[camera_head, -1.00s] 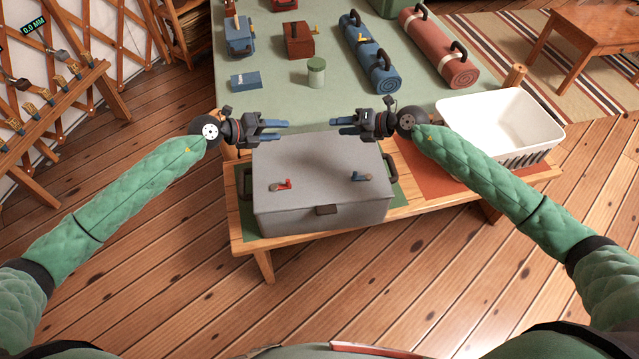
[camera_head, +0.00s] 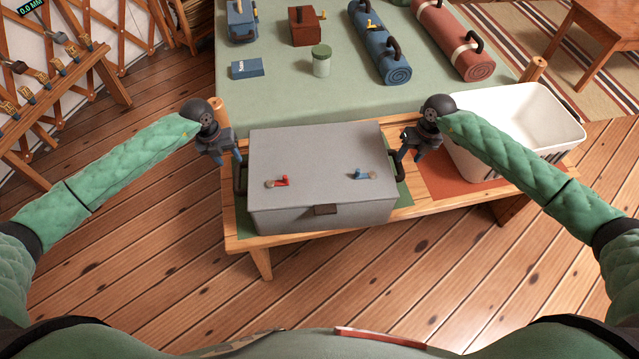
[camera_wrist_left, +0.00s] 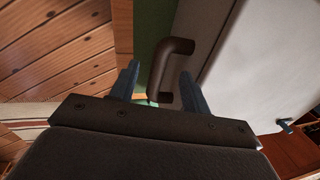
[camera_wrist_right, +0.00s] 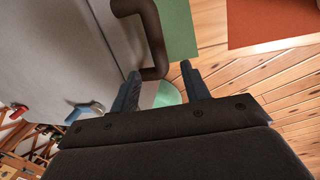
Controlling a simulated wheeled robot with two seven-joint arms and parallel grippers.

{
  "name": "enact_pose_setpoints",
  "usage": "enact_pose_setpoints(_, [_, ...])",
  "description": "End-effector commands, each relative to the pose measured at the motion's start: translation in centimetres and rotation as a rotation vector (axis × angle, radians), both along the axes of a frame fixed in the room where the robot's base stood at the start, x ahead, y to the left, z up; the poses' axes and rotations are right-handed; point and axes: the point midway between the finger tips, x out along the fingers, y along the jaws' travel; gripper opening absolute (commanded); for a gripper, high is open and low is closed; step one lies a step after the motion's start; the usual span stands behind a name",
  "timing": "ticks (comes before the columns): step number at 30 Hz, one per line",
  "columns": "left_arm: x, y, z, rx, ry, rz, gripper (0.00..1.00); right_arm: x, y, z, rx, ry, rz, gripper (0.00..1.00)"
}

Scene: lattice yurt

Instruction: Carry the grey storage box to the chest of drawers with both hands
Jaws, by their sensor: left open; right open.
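The grey storage box (camera_head: 318,165) stands on a green mat on a low wooden bench, with a dark handle at each end. A red-handled item and a blue-handled item lie on its lid. My left gripper (camera_head: 238,160) is at the box's left end, open. In the left wrist view its fingers (camera_wrist_left: 160,85) are on either side of the left handle (camera_wrist_left: 166,68). My right gripper (camera_head: 403,157) is at the right end, open. In the right wrist view the right handle (camera_wrist_right: 150,40) comes down near its fingers (camera_wrist_right: 160,82). I cannot tell a chest of drawers in view.
Behind is a green-covered surface (camera_head: 290,95) with boxes, a jar (camera_head: 321,62) and rolled mats. Wooden floor in front is clear.

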Motion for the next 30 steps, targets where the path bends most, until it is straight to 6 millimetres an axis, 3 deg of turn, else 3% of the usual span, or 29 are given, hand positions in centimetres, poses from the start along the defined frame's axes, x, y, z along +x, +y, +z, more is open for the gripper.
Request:
enact_pose_setpoints(11, [0.0,-0.2,-0.4,-0.002,0.001,0.0,0.47,0.0,0.2,-0.4,0.002,-0.001,0.0,0.46])
enact_pose_setpoints(24, [0.1,-1.3,-5.8,-0.003,0.0,0.0,0.47,-0.1,1.2,-5.7,0.002,0.0,0.0,0.46])
enact_pose_setpoints(30, [0.2,-1.5,-7.3,-0.003,-0.001,-0.001,0.47,-0.2,1.5,-7.3,0.003,-0.001,0.001,0.46])
